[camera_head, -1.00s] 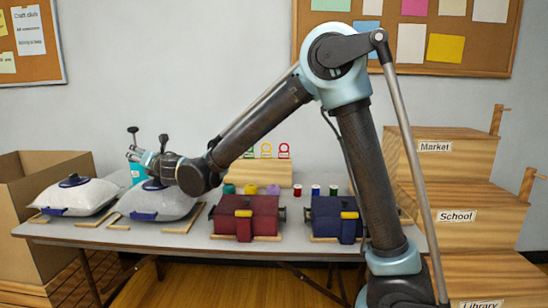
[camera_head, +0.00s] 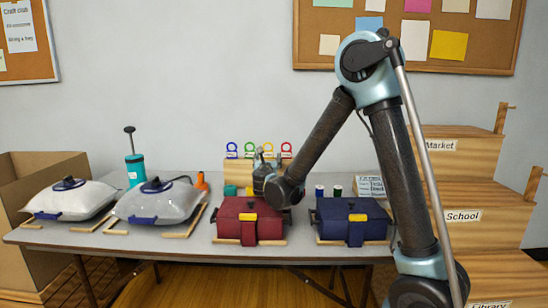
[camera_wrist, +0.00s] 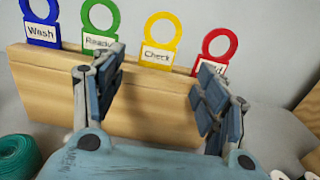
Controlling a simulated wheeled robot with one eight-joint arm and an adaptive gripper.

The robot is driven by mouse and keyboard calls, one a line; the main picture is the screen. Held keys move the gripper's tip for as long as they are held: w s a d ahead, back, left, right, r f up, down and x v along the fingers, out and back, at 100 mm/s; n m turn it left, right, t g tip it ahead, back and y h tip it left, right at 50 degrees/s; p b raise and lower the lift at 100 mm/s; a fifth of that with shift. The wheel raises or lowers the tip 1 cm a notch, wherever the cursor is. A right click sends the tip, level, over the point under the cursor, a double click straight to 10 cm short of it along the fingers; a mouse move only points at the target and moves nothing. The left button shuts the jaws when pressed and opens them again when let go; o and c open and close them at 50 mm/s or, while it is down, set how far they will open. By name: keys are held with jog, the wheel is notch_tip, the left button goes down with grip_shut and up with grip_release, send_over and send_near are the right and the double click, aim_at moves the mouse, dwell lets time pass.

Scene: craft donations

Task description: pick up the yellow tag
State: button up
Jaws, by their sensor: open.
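The yellow tag (camera_wrist: 160,44) reads "Check" and has a ring top. It stands upright in a wooden holder (camera_wrist: 140,101), between a green tag (camera_wrist: 98,30) and a red tag (camera_wrist: 214,50). A blue tag (camera_wrist: 42,24) marked "Wash" is at the far left. In the head view the yellow tag (camera_head: 268,149) shows small above my gripper. My gripper (camera_wrist: 158,72) is open and empty, its fingers pointing at the holder's front. The yellow tag lies beyond the fingertips, roughly between them in the wrist view, with no visible contact.
A teal yarn roll (camera_wrist: 14,157) lies at the lower left of the wrist view. On the table, a red case (camera_head: 232,214), a blue case (camera_head: 338,214) and two stuffed bags (camera_head: 158,203) stand toward the front. A teal pump (camera_head: 135,170) stands behind the bags.

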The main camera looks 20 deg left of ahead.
aim_at(268, 153)
jog(key=shift+r+x, duration=0.15)
jog(key=shift+x, duration=1.5)
jog(key=shift+r+x, duration=0.15)
jog(key=shift+x, duration=1.45)
jog(key=shift+a, duration=0.15)
jog(key=c, duration=0.9)
